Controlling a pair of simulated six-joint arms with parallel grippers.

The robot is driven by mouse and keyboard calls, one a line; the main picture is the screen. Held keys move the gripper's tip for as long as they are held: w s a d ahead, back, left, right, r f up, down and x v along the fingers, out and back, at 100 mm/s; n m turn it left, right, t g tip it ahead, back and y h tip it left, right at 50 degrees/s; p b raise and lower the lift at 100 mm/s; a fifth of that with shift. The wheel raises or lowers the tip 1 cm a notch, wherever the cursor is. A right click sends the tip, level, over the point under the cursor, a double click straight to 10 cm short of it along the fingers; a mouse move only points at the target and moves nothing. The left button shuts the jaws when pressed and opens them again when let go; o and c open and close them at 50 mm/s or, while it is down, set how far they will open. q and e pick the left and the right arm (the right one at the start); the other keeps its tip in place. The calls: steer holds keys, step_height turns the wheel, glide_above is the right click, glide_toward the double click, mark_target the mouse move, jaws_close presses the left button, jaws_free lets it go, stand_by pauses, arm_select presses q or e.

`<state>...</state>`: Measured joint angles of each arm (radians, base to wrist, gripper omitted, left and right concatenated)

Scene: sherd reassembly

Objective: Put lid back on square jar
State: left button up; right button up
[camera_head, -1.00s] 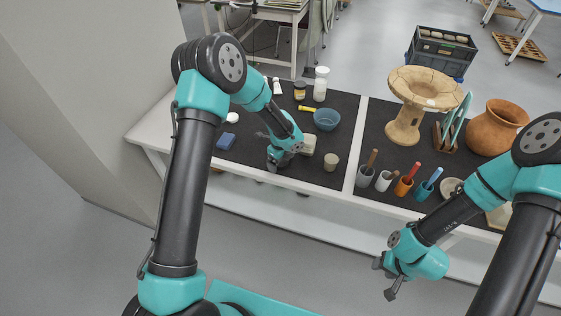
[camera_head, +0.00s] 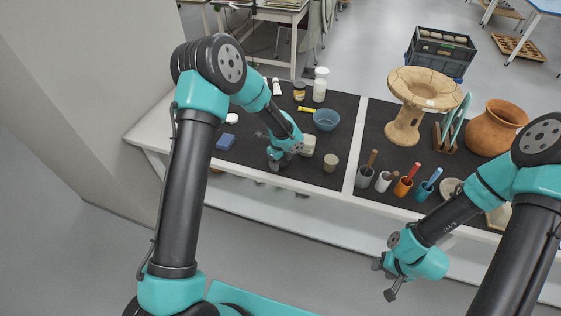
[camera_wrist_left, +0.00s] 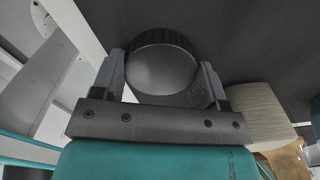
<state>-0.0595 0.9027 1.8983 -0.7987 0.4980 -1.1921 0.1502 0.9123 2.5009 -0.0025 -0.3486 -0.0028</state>
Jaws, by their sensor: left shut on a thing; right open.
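My left gripper (camera_head: 277,168) is low over the front of the left dark mat. In the left wrist view its two fingers (camera_wrist_left: 165,90) are shut on a round dark lid (camera_wrist_left: 160,68) with a ribbed edge and a smoother grey face. In the head view the gripper hides the lid. A pale, squarish jar (camera_head: 308,145) stands on the mat just right of the gripper; a pale ribbed body, seemingly this jar (camera_wrist_left: 258,112), shows right of the fingers in the wrist view. Its opening is not clear. My right gripper (camera_head: 391,282) is open and empty, in front of the table.
A blue block (camera_head: 226,141) lies to the left. A white bottle (camera_head: 320,86) and a yellow-labelled jar (camera_head: 299,91) stand at the back. Several tool cups, including an orange one (camera_head: 402,187), stand right.

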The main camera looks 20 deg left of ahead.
arm_select(q)
steer(key=shift+r, duration=1.5)
steer(key=shift+s+r, duration=0.15)
steer(key=shift+r, duration=0.15)
steer(key=s+d, duration=0.2)
steer(key=s, duration=0.5)
steer(key=s+d+r, duration=0.1)
steer(key=s+d, duration=0.2)
steer(key=s, duration=0.5)
steer(key=shift+r, duration=0.15)
arm_select(e)
steer(key=shift+o, duration=0.2)
